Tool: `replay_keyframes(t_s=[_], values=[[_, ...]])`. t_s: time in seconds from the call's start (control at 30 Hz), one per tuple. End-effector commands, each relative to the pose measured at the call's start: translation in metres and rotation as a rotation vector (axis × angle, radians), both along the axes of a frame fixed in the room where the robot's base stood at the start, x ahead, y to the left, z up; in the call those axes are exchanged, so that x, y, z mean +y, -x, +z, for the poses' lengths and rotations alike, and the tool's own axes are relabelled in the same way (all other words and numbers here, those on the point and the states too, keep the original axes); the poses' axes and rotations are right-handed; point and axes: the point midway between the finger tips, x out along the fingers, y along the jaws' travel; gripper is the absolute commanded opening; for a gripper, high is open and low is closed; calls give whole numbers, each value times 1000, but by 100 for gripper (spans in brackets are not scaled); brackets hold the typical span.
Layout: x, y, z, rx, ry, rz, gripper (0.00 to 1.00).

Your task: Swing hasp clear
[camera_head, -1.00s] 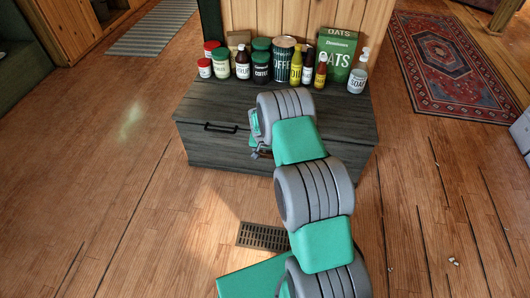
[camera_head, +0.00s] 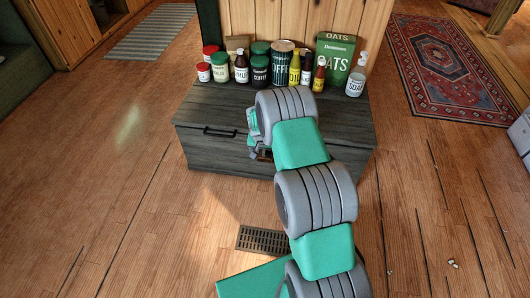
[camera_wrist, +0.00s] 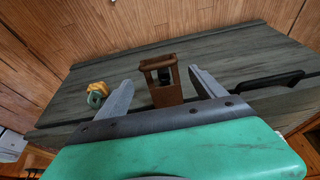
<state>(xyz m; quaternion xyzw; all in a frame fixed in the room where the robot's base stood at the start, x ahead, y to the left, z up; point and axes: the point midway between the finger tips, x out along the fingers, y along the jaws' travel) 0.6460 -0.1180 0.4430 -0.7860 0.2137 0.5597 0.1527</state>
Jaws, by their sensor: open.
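The hasp (camera_wrist: 165,92) is a rusty brown metal piece with a rectangular opening near its top. It stands out from the dark grey wooden chest (camera_head: 205,150), at the middle of the wrist view. My gripper (camera_wrist: 160,76) is open, with one grey finger on each side of the hasp and visible gaps between. I cannot tell whether a finger touches it.
A yellow and grey-green object (camera_wrist: 98,91) lies left of the hasp in the wrist view. A black handle (camera_head: 220,131) is on the chest front. Several jars, bottles and an oats box (camera_head: 334,58) stand on the lid. Floor left of the chest is clear.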

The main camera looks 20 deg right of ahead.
Motion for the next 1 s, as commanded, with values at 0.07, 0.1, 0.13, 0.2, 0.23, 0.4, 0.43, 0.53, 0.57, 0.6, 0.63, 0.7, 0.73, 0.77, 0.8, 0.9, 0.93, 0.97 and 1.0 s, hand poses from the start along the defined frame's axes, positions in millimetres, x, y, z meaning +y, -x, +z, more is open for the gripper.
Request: replay_keyframes(t_s=[0.07, 0.1, 0.13, 0.2, 0.23, 0.4, 0.43, 0.53, 0.57, 0.6, 0.63, 0.7, 0.73, 0.77, 0.8, 0.9, 0.93, 0.97, 1.0], values=[[3, 3, 22, -3, 1, 0, 79], [4, 6, 29, -3, 1, 0, 79], [5, 7, 34, -4, 1, 0, 79], [7, 9, 42, -4, 1, 0, 79], [7, 10, 45, -4, 1, 0, 79], [8, 12, 48, -3, 1, 0, 79], [8, 12, 47, -3, 1, 0, 79], [8, 12, 47, -3, 1, 0, 79], [8, 12, 48, -3, 1, 0, 76], [9, 12, 51, -4, 1, 3, 73], [10, 12, 56, -4, 1, 8, 70], [16, 17, 77, -1, -2, 28, 65], [20, 21, 91, 0, -4, 41, 62], [25, 27, 108, 3, -6, 60, 60], [32, 38, 132, 8, -9, 87, 57], [56, 82, 197, 29, -18, 178, 48], [62, 99, 214, 37, -19, 208, 46], [69, 117, 230, 43, -21, 236, 43], [78, 142, 248, 54, -24, 277, 40]])
